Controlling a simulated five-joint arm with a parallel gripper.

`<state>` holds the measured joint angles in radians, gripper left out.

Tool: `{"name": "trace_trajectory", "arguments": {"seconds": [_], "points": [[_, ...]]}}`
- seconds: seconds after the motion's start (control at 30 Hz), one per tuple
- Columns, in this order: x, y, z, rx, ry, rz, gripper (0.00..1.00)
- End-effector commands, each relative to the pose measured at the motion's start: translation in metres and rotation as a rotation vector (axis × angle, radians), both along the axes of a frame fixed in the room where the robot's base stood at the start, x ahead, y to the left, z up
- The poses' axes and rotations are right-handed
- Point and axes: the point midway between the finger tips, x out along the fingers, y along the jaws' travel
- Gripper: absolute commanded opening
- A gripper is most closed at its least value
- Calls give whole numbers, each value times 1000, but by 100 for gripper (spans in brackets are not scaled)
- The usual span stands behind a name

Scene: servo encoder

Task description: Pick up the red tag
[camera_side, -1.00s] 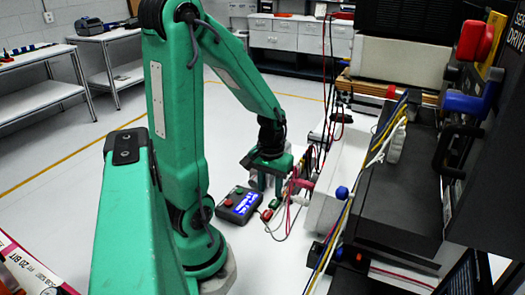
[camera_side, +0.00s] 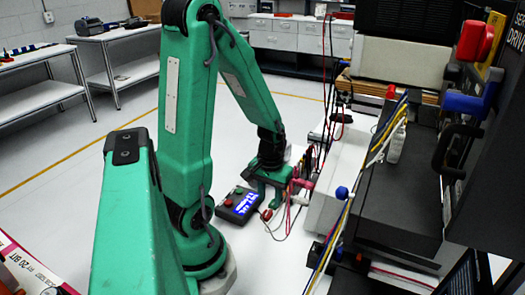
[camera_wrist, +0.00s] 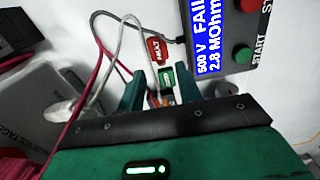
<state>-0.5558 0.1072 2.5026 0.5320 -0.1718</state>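The red tag (camera_wrist: 157,49), with white lettering, lies on the white surface just beyond my fingertips in the wrist view. In the side view it is a small red patch (camera_side: 266,214) beside my gripper (camera_side: 271,199). A green tag (camera_wrist: 166,77) lies nearer, in the gap between my two fingers. My gripper (camera_wrist: 160,78) is open, its fingers apart on either side of that gap, and it holds nothing that I can see. Small orange-red parts (camera_wrist: 155,100) show deeper between the fingers, partly hidden.
A tester box (camera_wrist: 222,35) with a blue display and a green button lies right of the red tag. Grey and red cables (camera_wrist: 108,55) run left of the tags. A white cabinet and dark equipment (camera_side: 405,200) stand to the right in the side view.

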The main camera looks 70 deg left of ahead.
Motion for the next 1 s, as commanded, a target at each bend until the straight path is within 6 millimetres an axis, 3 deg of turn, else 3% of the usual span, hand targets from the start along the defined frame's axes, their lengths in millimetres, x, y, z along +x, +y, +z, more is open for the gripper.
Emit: {"name": "trace_trajectory", "arguments": {"seconds": [0.5, 1.0], "points": [[-1, 1, -40, -1, 1, 0, 35], [-1, 1, -42, 0, 0, 0, 35]]}}
